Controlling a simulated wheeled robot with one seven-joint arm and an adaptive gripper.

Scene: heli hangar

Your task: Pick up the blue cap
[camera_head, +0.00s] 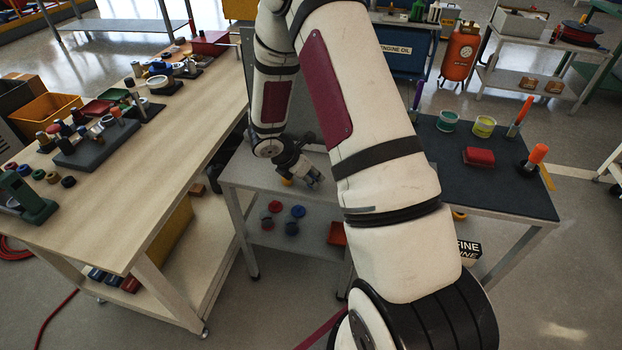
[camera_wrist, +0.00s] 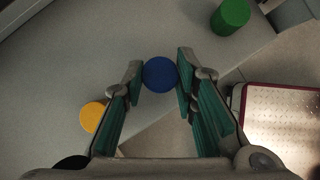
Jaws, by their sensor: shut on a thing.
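The blue cap (camera_wrist: 160,74) is a round disc in the wrist view, seen from above between my two fingertips. My gripper (camera_wrist: 160,72) is shut on it, with one green-padded finger on each side. In the head view my gripper (camera_head: 310,176) is low over the small grey table between the wooden bench and the dark-topped table. The blue cap cannot be made out there. I cannot tell whether the cap touches the tabletop or is lifted off it.
In the wrist view a yellow cap (camera_wrist: 93,117) lies left of my gripper and a green cylinder (camera_wrist: 231,16) stands at upper right. The wooden bench (camera_head: 190,130) is crowded at left. The dark-topped table (camera_head: 480,188) at right holds a red block (camera_head: 479,156) and jars.

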